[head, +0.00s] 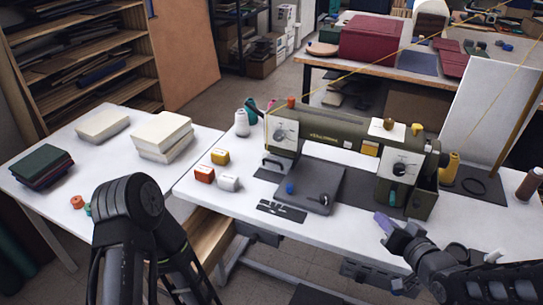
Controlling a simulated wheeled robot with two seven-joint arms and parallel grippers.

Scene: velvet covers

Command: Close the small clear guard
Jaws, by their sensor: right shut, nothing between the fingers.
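An olive sewing machine (325,135) stands on the white table. I cannot clearly pick out the small clear guard; it may be the small pale piece low at the machine's left end, but it is too small to tell. A dark grey plate (322,180) lies in front of the machine, with a small blue knob (290,188) on it.
Small orange, yellow and white boxes (204,174) and a white thread cone (242,122) are left of the machine. A dark tool strip (282,211) lies near the front edge. A yellow spool (452,165) and a brown bottle (528,185) stand at right. White table (335,228) shows between strip and gripper.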

